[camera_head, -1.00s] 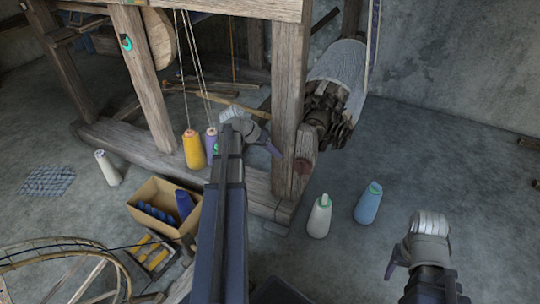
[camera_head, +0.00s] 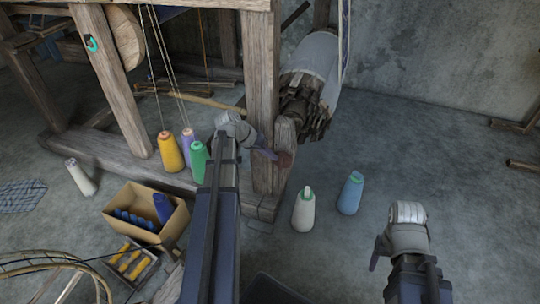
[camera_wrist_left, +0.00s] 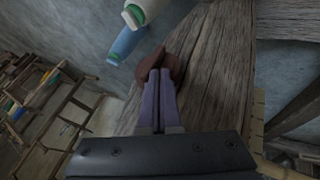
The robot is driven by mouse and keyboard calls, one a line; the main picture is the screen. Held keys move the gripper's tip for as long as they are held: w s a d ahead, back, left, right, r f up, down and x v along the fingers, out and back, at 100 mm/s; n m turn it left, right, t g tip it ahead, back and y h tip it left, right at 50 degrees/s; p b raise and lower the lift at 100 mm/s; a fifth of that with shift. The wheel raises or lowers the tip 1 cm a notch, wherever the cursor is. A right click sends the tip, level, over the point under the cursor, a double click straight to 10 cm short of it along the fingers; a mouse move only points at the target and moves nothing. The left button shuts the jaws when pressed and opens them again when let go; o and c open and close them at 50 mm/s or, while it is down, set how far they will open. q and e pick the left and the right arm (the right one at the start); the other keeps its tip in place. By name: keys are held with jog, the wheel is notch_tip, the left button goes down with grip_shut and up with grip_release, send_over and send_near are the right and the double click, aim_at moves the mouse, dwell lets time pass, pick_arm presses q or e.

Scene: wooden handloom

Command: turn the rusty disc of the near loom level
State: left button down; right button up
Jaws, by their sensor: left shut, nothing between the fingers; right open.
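The rusty disc (camera_head: 286,159) is a small reddish-brown piece on the end of a wooden beam, low on the near loom's front post (camera_head: 262,100). In the left wrist view the disc (camera_wrist_left: 178,62) shows just beyond my fingertips, partly hidden by them. My left gripper (camera_head: 271,153) is shut and empty, its purple fingers pointing at the disc. In the left wrist view its fingers (camera_wrist_left: 160,74) lie side by side and overlap the disc; I cannot tell whether they touch it. My right gripper (camera_head: 375,262) is open over the floor at right, away from the loom.
A white cone (camera_head: 303,210) and a blue cone (camera_head: 350,193) stand on the floor right of the post. Yellow (camera_head: 170,153) and green (camera_head: 198,162) cones stand left of my left arm. A cardboard box (camera_head: 125,225) sits at lower left.

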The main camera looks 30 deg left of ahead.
aim_at(282, 159)
pick_arm(q)
jog(key=shift+d+r+y+p, duration=0.1)
jog(key=shift+d+y+p, duration=0.1)
jog(key=shift+y+p, duration=0.25)
jog(key=shift+d+r+g+y+p, duration=0.15)
jog(key=shift+d+g+y+p, duration=0.15)
jog(key=shift+y+p, duration=0.2)
jog(key=shift+w+d+r+m+y+p, duration=0.1)
jog(key=shift+d+r+m+y+p, duration=0.15)
jog(key=shift+y+p, duration=0.35)
jog(key=y, duration=0.1)
jog(key=d+y, duration=0.1)
jog(key=d+m+g+y, duration=0.1)
jog(key=y, duration=0.1)
jog(key=shift+w, duration=0.25)
jog(key=shift+w+d+g+y, duration=0.15)
jog(key=shift+d+g+y, duration=0.25)
jog(key=shift+y, duration=0.35)
jog(key=shift+w+d+f+b, duration=0.15)
jog(key=shift+d+f+b, duration=0.2)
jog(key=shift+d, duration=0.25)
jog(key=shift+w+d+f+b, duration=0.15)
jog(key=shift+d+f+b, duration=0.45)
jog(key=shift+d, duration=0.15)
